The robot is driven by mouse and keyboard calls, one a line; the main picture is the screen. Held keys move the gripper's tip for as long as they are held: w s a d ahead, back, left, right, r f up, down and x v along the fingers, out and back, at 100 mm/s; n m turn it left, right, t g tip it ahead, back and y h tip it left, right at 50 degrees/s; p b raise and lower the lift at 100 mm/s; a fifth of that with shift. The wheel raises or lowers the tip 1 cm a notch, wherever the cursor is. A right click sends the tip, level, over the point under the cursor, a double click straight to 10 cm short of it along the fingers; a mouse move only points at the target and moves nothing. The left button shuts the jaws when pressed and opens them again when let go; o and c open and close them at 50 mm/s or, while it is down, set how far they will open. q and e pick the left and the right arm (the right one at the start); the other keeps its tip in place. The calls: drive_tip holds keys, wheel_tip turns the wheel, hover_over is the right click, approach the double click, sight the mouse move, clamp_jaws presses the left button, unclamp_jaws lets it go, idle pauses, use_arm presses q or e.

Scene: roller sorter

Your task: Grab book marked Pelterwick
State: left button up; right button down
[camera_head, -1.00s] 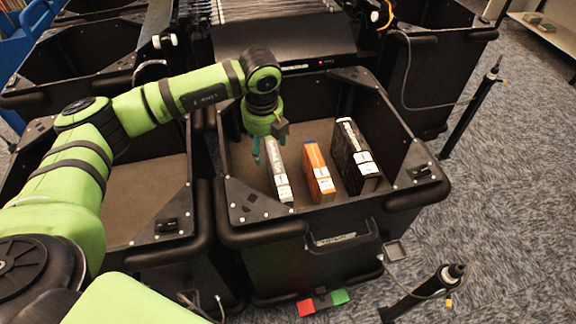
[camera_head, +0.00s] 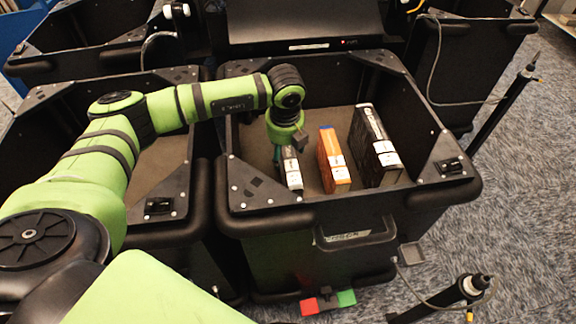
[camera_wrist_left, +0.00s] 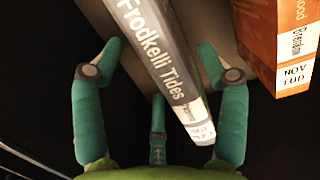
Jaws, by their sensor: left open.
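Three books stand upright in the black bin (camera_head: 345,222). The left one is a thin grey-and-white book (camera_head: 291,170), the middle one is an orange book (camera_head: 332,160), the right one is a black book (camera_head: 374,147). In the left wrist view the grey book (camera_wrist_left: 165,70) reads "Frodkelli Tides"; its small author label is too blurred to read surely. The orange book (camera_wrist_left: 275,40) reads "Brenalow" there. The black book's label is too small to read. My left gripper (camera_head: 279,156) is open over the grey book, its teal fingers (camera_wrist_left: 158,52) spread on both sides of the spine. My right gripper is out of view.
Another bin (camera_head: 160,205) with an empty-looking floor stands at the left. The bin's rim and corner plates surround the books. A dark panel (camera_head: 300,22) is behind. A post (camera_head: 465,290) with a cable stands at the front right.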

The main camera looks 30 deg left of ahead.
use_arm(q)
wheel_tip(320, 180, down, 2)
drive_tip(key=shift+w+f, duration=0.15)
drive_tip(key=shift+f, duration=0.5)
drive_tip(key=shift+c, duration=0.8)
clamp_jaws()
drive_tip(key=shift+w, duration=0.1)
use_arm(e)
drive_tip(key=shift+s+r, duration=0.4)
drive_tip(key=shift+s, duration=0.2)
use_arm(q)
drive_tip(key=shift+r, duration=0.2)
